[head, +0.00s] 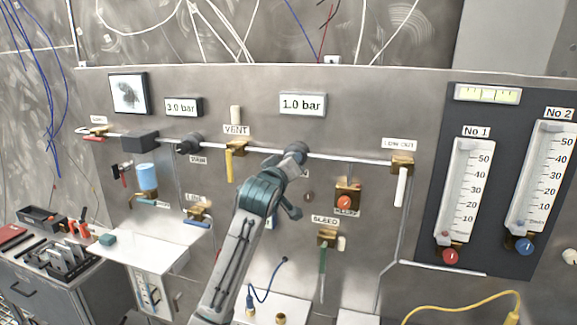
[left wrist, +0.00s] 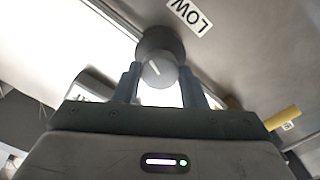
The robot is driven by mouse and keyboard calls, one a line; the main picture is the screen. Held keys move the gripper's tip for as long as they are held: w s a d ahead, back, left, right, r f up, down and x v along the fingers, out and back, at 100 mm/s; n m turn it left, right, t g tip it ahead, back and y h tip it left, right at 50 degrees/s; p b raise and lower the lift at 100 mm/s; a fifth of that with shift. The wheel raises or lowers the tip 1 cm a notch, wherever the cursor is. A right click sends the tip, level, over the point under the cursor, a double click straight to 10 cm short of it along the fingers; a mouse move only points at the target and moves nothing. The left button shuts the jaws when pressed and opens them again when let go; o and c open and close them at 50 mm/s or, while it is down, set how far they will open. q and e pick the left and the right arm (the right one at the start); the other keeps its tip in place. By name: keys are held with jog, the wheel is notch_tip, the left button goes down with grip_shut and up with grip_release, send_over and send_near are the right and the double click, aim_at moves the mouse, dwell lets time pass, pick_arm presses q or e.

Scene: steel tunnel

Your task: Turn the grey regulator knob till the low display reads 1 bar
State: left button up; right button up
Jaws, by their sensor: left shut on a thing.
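The grey regulator knob (head: 297,149) sits on the pipe of the wall panel, below the low display (head: 302,104), which reads 1.0 bar. In the left wrist view the dark grey knob (left wrist: 157,56) has a pale line on its face. My left gripper (left wrist: 160,85) is shut on it, one finger on each side. In the head view my left gripper (head: 290,165) reaches up to the knob and covers part of it. My right gripper is not in view.
Another display (head: 183,107) reads 3.0 bar. A second dark knob (head: 189,144), the yellow vent handle (head: 230,165), an orange-red knob (head: 345,203) and a green-handled bleed valve (head: 326,240) are around the arm. The low-out valve (head: 401,165) is at the right.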

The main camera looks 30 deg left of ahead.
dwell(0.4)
pick_arm(q)
jog(key=o, duration=1)
jog(key=s+b, duration=0.1)
jog(key=s, duration=0.2)
jog(key=s+d+b, duration=0.1)
jog(key=s+b, duration=0.1)
jog(key=s, duration=0.2)
jog(key=s+d+b, duration=0.1)
jog(key=s, duration=0.2)
jog(key=shift+s, duration=0.3)
